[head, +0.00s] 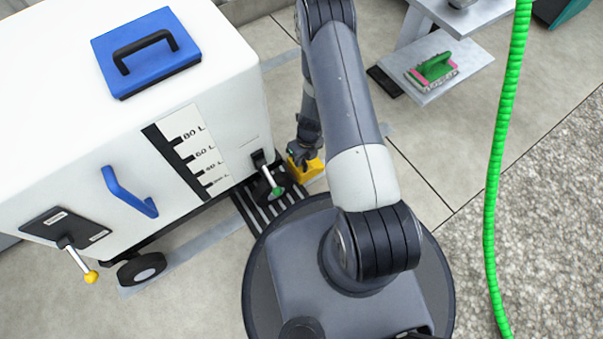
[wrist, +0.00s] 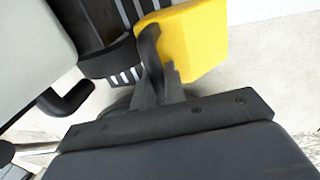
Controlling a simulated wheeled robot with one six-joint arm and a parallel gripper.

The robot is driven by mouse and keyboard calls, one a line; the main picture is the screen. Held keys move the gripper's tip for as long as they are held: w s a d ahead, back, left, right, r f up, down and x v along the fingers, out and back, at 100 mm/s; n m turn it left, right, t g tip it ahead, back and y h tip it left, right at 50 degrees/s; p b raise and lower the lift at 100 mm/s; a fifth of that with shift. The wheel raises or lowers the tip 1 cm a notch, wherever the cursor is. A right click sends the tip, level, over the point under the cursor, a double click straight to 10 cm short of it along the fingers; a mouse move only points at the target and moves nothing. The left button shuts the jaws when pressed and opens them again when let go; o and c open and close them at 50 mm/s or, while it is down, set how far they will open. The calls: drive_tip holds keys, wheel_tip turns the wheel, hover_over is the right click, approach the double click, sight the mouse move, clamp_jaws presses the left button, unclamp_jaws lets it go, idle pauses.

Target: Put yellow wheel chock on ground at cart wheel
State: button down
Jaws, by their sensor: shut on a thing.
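My gripper (wrist: 165,62) is shut on the yellow wheel chock (wrist: 196,38), which fills the space past the fingers in the wrist view. In the head view the chock (head: 308,170) shows low beside the right end of the white cart (head: 215,125), partly hidden by my gripper and arm. I cannot tell whether it touches the ground. A dark cart wheel (head: 141,270) shows under the cart's near left corner. Any wheel close to the chock is hidden or too dark to make out.
A black-and-white striped grate (head: 258,212) lies on the floor by the cart's right corner. A green hose (head: 495,190) hangs at the right. A low grey shelf (head: 437,84) with a green-handled brush (head: 436,68) stands at the back. Tiled floor between is clear.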

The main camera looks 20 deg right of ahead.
wheel_tip(320, 180, down, 9)
drive_tip(key=b, duration=0.3)
drive_tip(key=shift+b, duration=0.3)
drive_tip(key=shift+r, duration=0.15)
drive_tip(key=c, duration=1.5)
unclamp_jaws()
drive_tip(key=shift+o, duration=0.2)
drive_tip(key=r+p, duration=0.2)
drive_tip(key=r, duration=0.2)
drive_tip(key=d+r+p, duration=0.1)
drive_tip(key=r+p, duration=0.1)
drive_tip(key=r, duration=0.2)
drive_tip(key=d+r+p, duration=0.1)
drive_tip(key=r+p, duration=0.1)
drive_tip(key=r, duration=0.1)
drive_tip(key=shift+w+d+r, duration=0.1)
drive_tip(key=shift+w+r, duration=0.25)
drive_tip(key=shift+r, duration=0.05)
